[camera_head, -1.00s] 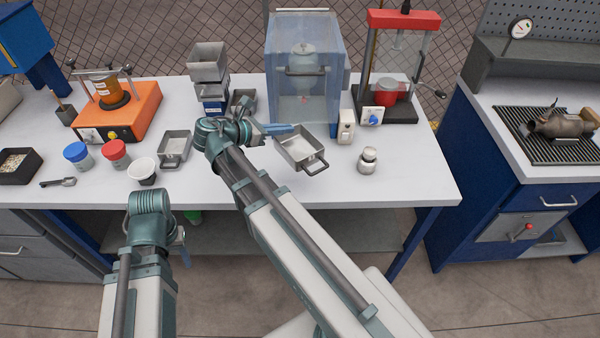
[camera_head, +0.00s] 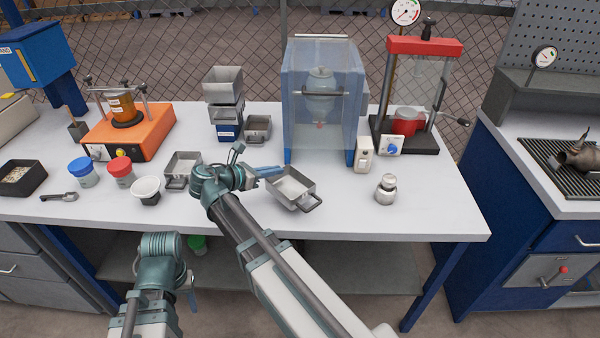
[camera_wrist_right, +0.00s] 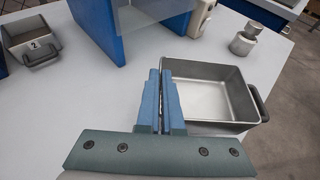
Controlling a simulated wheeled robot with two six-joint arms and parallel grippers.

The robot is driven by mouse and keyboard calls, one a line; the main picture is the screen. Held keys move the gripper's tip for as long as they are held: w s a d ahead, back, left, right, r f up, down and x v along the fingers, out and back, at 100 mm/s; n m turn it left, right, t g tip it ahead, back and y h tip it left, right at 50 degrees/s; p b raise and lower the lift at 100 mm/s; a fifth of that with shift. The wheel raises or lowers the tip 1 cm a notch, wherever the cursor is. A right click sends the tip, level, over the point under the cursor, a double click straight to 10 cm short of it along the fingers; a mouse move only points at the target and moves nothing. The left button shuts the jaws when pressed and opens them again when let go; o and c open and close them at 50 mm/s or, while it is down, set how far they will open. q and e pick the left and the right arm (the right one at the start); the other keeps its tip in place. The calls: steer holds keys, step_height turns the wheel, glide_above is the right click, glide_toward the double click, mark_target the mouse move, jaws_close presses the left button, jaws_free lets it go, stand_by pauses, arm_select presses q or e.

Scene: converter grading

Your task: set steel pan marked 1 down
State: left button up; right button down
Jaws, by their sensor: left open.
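A steel pan (camera_head: 292,187) with a handle is at the middle front of the bench; it fills the centre right of the right wrist view (camera_wrist_right: 212,90). No number shows on it. My right gripper (camera_head: 268,171) is at the pan's left wall. In the right wrist view its blue fingers (camera_wrist_right: 166,98) are close together over that wall, with a thin strip between them. Whether the pan touches the bench is hard to tell. Another pan (camera_wrist_right: 31,42) is marked 2. A third pan (camera_head: 184,168) stands left of my right wrist. My left gripper (camera_head: 190,288) is open, low before the bench, partly hidden.
A clear-walled cabinet (camera_head: 323,98) stands behind the pan. A metal weight (camera_head: 386,189) and a small white device (camera_head: 364,154) are to its right. A white cup (camera_head: 146,190), jars and an orange shaker (camera_head: 128,132) are left. The bench's front right is clear.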

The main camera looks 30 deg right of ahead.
steer(key=w+d, duration=0.1)
steer(key=d, duration=0.4)
steer(key=w+d+f, duration=0.1)
steer(key=d, duration=0.2)
steer(key=shift+w+d+b, duration=0.3)
steer(key=f+b, duration=0.3)
steer(key=shift+d+f+b, duration=0.2)
steer(key=shift+b, duration=0.1)
steer(key=shift+f, duration=0.25)
steer(key=c, duration=1.1)
jaws_free()
steer(key=shift+r, duration=0.1)
steer(key=shift+r, duration=0.1)
